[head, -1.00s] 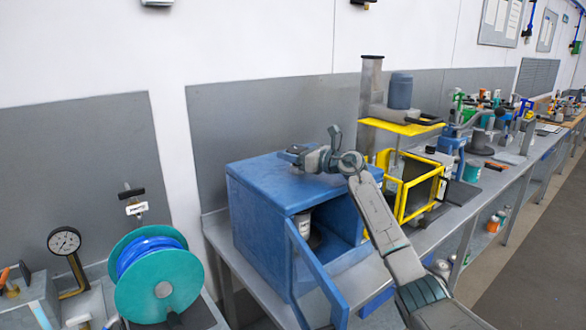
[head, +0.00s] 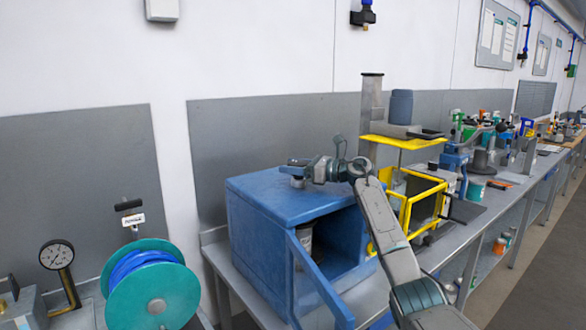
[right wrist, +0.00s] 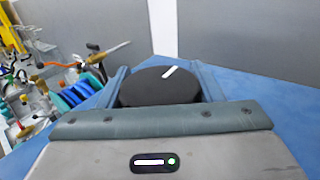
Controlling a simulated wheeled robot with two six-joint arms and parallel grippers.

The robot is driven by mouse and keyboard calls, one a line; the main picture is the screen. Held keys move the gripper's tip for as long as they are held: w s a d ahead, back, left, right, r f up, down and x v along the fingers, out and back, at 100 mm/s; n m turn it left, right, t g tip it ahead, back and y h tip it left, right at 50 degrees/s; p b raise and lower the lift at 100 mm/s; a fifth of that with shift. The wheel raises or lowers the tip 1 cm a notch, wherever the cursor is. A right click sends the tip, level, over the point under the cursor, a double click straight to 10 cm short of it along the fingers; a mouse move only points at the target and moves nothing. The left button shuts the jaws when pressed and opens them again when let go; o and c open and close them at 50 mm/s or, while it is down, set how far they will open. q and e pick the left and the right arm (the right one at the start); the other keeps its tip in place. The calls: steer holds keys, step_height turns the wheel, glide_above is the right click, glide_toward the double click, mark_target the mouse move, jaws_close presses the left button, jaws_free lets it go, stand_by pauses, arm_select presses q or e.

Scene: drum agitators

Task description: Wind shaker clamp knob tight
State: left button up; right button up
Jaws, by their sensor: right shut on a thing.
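The shaker is a blue box (head: 262,255) on the bench, with its front door (head: 320,280) hanging open. A can (head: 304,238) stands inside, partly in shadow. The clamp knob (right wrist: 160,86) is a round black disc with a white pointer line on top, seen in the right wrist view above the blue top of the box. The line points up and to the right there. My right gripper (head: 297,174) is over the box top, with a finger on either side of the knob, shut on it. In the head view the gripper mostly hides the knob. My left gripper is not in view.
A yellow-framed machine (head: 408,195) stands close to the right of the box. A teal reel (head: 150,290) and a dial gauge (head: 57,255) are on the left. The grey wall panel (head: 270,130) is behind. The box top around the knob is clear.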

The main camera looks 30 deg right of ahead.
steer(key=o, duration=1)
steer(key=shift+d, duration=0.1)
steer(key=shift+c, duration=0.2)
steer(key=shift+s, duration=0.1)
steer(key=shift+s+d+f+b, duration=0.1)
steer(key=shift+s+d+b, duration=0.15)
steer(key=shift+d+b, duration=0.05)
steer(key=b+v, duration=0.4)
steer(key=v, duration=0.5)
steer(key=shift+s+d, duration=0.25)
steer(key=shift+s, duration=0.2)
